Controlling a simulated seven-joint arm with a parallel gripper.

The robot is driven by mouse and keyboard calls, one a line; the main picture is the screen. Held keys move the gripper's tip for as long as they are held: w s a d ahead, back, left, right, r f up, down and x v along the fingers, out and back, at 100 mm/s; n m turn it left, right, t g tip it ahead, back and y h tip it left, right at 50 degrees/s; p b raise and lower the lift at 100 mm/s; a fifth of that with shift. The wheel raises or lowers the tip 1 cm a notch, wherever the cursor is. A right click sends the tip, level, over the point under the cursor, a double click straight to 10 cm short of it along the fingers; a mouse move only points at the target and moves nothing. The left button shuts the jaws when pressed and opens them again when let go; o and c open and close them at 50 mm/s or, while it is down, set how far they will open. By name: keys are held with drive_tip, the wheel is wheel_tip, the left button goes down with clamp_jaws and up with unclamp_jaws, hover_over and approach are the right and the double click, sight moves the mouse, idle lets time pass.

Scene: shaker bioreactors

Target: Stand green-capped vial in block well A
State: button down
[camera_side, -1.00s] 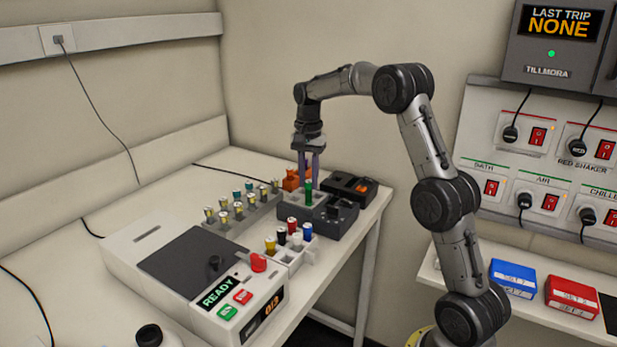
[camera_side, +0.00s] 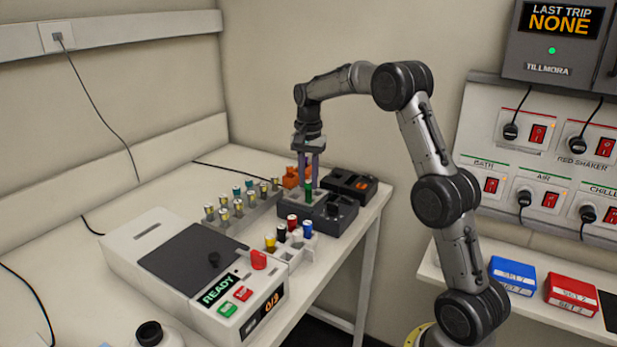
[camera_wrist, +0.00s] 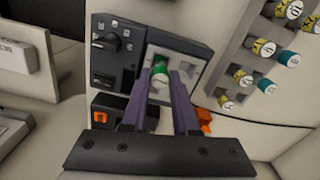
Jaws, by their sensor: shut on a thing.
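The green-capped vial (camera_side: 308,194) is upright between the fingers of my gripper (camera_side: 313,183), which is shut on it. In the wrist view its green cap (camera_wrist: 160,77) shows between the fingertips (camera_wrist: 168,76). The vial is at the block (camera_side: 320,204), a dark unit with a light plate of square wells, also in the wrist view (camera_wrist: 188,67). The vial lines up with a well at the plate's left side in the wrist view. Its lower end is hidden, so I cannot tell how deep it sits. No well letters are readable.
A grey rack (camera_side: 240,214) of yellow- and teal-capped vials stands left of the block. A white rack (camera_side: 305,246) with several coloured caps stands in front. An orange object (camera_side: 291,177) and a dark box (camera_side: 349,184) are behind. The shaker machine (camera_side: 195,265) fills the front left.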

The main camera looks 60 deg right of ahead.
sight(308, 182)
drive_tip(key=shift+f, duration=0.75)
drive_tip(key=c, duration=0.6)
unclamp_jaws()
drive_tip(key=shift+r, duration=3.55)
drive_tip(key=shift+a, duration=0.1)
